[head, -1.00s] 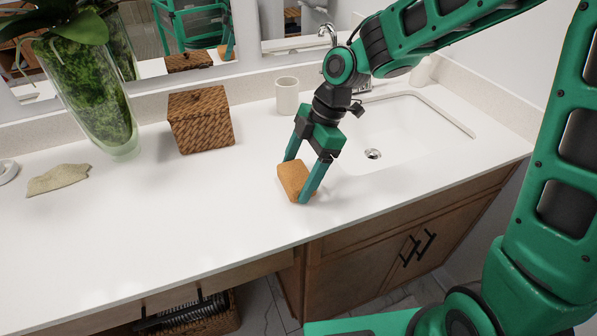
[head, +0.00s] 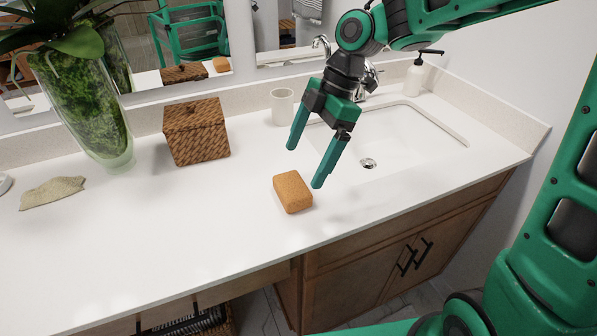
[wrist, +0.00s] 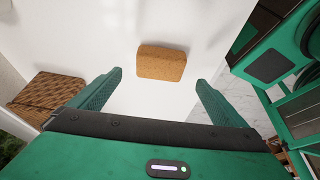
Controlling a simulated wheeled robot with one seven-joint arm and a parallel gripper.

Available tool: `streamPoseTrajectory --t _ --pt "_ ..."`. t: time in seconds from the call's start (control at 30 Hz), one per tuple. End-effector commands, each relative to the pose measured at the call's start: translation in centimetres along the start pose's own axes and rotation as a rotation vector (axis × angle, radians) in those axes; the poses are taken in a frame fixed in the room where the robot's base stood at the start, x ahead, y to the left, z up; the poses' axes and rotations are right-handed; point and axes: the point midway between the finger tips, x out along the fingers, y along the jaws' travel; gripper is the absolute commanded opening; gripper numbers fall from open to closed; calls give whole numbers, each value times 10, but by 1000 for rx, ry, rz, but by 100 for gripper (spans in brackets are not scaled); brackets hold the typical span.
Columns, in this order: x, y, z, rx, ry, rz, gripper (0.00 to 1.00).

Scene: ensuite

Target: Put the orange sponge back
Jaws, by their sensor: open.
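The orange sponge (head: 293,192) lies flat on the white countertop (head: 150,235), left of the sink and near the front edge. My gripper (head: 304,167) is open and empty, raised above the counter just behind the sponge. In the wrist view the sponge (wrist: 162,62) lies beyond the fingertips, between their lines, with bare counter around it. Neither finger (wrist: 160,83) touches it.
A lidded wicker box (head: 196,131) stands behind and left of the sponge. A white cup (head: 283,106), the sink (head: 400,140), a faucet and a soap dispenser (head: 414,80) are behind and right. A plant vase (head: 85,110) and beige cloth (head: 52,192) are left.

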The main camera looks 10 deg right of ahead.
Motion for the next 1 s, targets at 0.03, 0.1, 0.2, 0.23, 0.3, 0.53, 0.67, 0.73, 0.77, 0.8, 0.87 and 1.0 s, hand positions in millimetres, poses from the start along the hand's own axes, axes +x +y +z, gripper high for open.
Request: streamPoseTrajectory --t 0.03,0.1,0.2,0.23,0.3,0.53,0.67,0.73,0.77,0.8,0.87,1.0 --pt "-9 1 1 1 -1 4 96" --pt "-19 1 0 1 0 3 96" --pt "-29 0 1 2 0 2 96" --pt "-32 0 1 2 0 2 96" --pt "-35 0 0 1 0 2 96" --pt "-38 0 0 1 -1 0 96" --pt "-40 -4 10 62 -16 10 96" --pt "-46 -12 27 182 -44 31 96" --pt "-49 -18 38 258 -60 44 96" --pt "-54 -27 56 378 -83 67 96" --pt "-63 -47 85 596 -120 109 96" --pt "-80 -114 154 1171 -182 225 96"
